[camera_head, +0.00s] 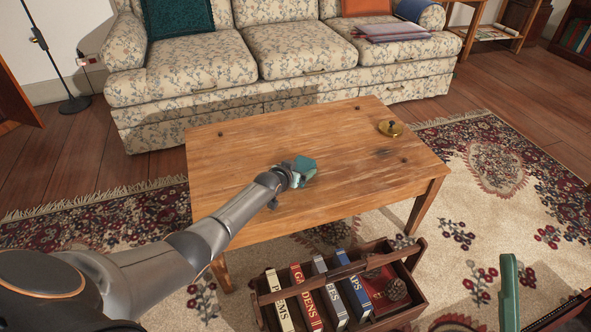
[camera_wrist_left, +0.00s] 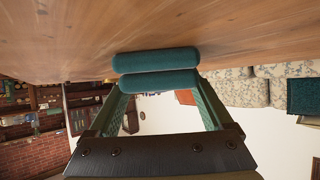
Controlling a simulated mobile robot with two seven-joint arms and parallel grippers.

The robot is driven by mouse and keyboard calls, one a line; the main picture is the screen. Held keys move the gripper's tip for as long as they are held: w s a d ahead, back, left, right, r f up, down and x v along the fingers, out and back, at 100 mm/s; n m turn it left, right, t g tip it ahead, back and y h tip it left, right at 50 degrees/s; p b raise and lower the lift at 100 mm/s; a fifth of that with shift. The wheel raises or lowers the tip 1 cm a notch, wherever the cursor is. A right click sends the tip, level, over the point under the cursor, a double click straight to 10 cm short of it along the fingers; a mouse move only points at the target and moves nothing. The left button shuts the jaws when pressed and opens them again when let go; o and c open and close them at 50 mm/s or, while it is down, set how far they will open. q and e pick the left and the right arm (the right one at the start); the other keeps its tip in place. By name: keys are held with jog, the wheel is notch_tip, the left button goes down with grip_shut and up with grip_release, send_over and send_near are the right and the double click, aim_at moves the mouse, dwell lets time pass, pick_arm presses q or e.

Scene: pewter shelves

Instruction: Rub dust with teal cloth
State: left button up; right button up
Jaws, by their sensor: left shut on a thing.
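The wooden coffee table (camera_head: 250,140) stands in front of the sofa. My left arm reaches over it from the left, and my left gripper (camera_head: 297,174) is low over the middle of the tabletop. It is shut on the teal cloth (camera_head: 306,165). In the left wrist view the cloth (camera_wrist_left: 155,82) shows as rounded teal folds between the fingertips, close to the wood. I cannot tell whether it touches the wood. Faint dark smudges (camera_head: 383,153) mark the tabletop right of the gripper; I cannot tell if they are dust. A green part of my right gripper (camera_head: 510,285) shows at lower right; its jaws are unclear.
A wooden caddy (camera_head: 415,262) with several books and a pine cone stands before the table. The floral sofa (camera_head: 200,78) is behind. The tabletop around the gripper is mostly clear.

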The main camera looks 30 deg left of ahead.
aim_at(308, 168)
pick_arm(q)
jog(key=shift+w+d+f, duration=0.1)
jog(key=shift+w+d, duration=1)
jog(key=shift+w, duration=0.1)
jog(key=shift+s+a+p, duration=0.65)
jog(key=shift+s+a, duration=0.05)
jog(key=shift+s, duration=0.1)
jog(key=shift+s+a+p, duration=0.35)
jog(key=shift+s+a, duration=0.2)
jog(key=shift+s, duration=0.1)
jog(key=shift+s+a+p, duration=0.4)
jog(key=shift+s+a, duration=0.45)
jog(key=shift+s, duration=0.1)
jog(key=shift+s+a+f, duration=0.1)
jog(key=shift+s+a, duration=0.4)
jog(key=shift+s, duration=0.1)
jog(key=shift+s+a+p, duration=0.6)
jog(key=shift+s+a, duration=0.6)
jog(key=shift+s, duration=0.25)
notch_tip(308, 168, up, 6)
jog(key=p, duration=0.5)
jog(key=shift+w+r+p, duration=0.1)
jog(key=shift+r+p, duration=0.1)
jog(key=shift+p, duration=0.15)
